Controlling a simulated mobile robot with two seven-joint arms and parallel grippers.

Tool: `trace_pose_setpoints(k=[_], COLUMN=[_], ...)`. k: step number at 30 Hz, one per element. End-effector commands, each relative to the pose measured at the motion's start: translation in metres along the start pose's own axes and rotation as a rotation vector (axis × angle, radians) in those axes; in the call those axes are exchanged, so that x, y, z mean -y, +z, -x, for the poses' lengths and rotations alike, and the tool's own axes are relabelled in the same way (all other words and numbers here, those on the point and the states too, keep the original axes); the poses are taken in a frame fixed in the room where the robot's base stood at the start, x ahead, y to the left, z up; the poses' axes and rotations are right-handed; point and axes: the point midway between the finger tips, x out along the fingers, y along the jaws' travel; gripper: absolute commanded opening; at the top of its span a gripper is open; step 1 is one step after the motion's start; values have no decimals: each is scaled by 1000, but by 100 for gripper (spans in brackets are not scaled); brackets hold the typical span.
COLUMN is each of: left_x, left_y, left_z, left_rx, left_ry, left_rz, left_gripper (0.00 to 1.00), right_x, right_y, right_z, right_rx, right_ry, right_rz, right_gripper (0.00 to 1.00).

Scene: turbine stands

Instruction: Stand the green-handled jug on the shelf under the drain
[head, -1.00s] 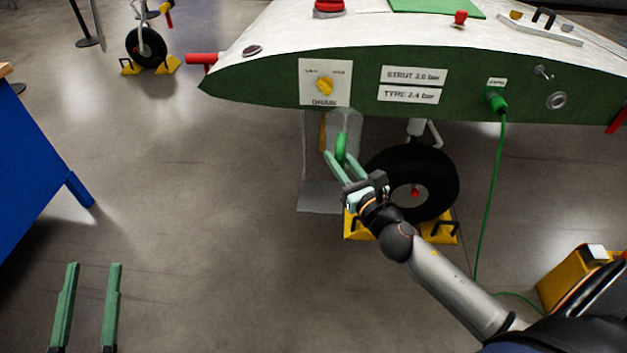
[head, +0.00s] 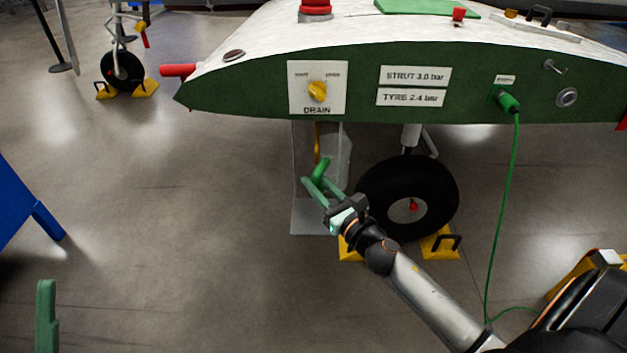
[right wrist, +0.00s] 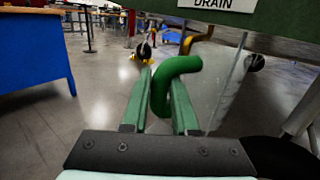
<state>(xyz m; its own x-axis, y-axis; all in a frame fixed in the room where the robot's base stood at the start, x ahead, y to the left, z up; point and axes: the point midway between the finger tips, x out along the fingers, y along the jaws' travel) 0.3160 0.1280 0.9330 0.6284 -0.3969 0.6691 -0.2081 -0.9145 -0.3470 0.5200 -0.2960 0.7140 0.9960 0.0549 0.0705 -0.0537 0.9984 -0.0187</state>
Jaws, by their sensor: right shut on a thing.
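The jug has a thick green handle (head: 321,171) and a clear body (right wrist: 226,92) that is hard to make out in the head view. My right gripper (head: 316,187) is shut on the handle; in the right wrist view the handle (right wrist: 171,84) stands between its green fingers. The drain panel (head: 318,88) is on the green fairing, with a yellow-brown pipe (head: 318,142) below it. The grey shelf (head: 313,217) is low under the pipe. The jug is beside the pipe; its base and exact height above the shelf are unclear. My left gripper (head: 46,315) shows only partly at lower left.
A black wheel (head: 408,197) with yellow chocks (head: 440,243) stands right of the shelf. A green cable (head: 503,210) hangs farther right. A blue bench (head: 22,215) is at left. The floor between bench and shelf is clear.

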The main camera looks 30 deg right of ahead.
Motion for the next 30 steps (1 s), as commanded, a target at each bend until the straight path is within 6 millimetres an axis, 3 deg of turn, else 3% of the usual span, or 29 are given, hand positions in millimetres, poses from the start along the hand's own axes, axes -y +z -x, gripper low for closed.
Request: trace_pose_setpoints(k=[11,21,30], left_x=[-13,-30,-33], left_y=[7,37,41], left_z=[20,45,48], left_rx=[-56,-37,-32], left_ry=[9,15,17], left_rz=[23,83,94], left_gripper=[50,50,50], right_x=[-6,-5,-4], right_y=[-38,-78,-82], right_z=[3,6,6], right_rx=[-2,-1,0], right_ry=[12,8,6], right_rz=[-1,0,0], right_gripper=[0,0,0])
